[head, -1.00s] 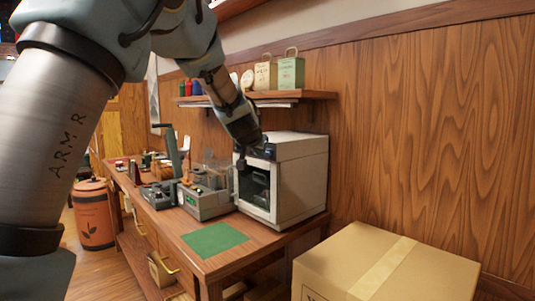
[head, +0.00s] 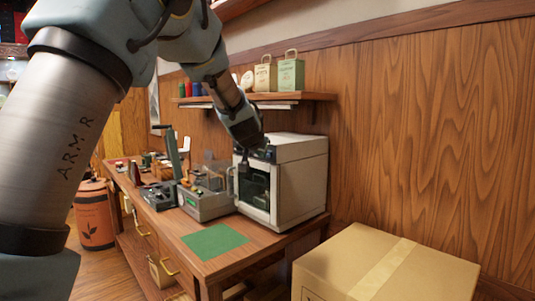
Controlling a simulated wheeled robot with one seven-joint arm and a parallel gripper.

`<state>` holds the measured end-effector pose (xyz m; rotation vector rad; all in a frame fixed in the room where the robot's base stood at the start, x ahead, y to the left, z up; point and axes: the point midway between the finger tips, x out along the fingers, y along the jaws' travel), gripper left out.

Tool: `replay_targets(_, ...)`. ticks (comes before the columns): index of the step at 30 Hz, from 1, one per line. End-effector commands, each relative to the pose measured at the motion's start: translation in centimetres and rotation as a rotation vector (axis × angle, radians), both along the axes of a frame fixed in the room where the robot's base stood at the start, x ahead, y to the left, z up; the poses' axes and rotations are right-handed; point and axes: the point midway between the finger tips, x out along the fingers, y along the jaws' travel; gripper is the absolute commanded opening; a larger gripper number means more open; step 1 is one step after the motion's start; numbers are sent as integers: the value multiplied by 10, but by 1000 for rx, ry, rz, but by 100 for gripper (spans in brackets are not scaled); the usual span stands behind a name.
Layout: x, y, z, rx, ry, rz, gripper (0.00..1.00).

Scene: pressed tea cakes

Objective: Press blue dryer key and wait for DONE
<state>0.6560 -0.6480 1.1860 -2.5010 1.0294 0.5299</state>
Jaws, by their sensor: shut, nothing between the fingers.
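The dryer (head: 301,178) is a white box with a dark glass front door and a dark control strip along its top front edge. It stands at the right end of the wooden bench. My gripper (head: 243,165) is shut and empty, pointing down at the upper left of the dryer's front. My wrist covers part of the control strip. I cannot tell whether the fingertips touch the dryer. The blue key cannot be made out, and no DONE text can be read on the display.
A grey machine (head: 206,200) with a lever stands left of the dryer. A green mat (head: 215,241) lies on the bench's front. A cardboard box (head: 385,265) stands at the lower right. A shelf (head: 290,96) with paper bags hangs above the dryer.

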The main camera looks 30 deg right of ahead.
Motion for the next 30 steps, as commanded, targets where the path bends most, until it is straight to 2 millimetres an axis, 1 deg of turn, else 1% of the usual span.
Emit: replay_targets(30,1,-8,1,-1,1,0,0)
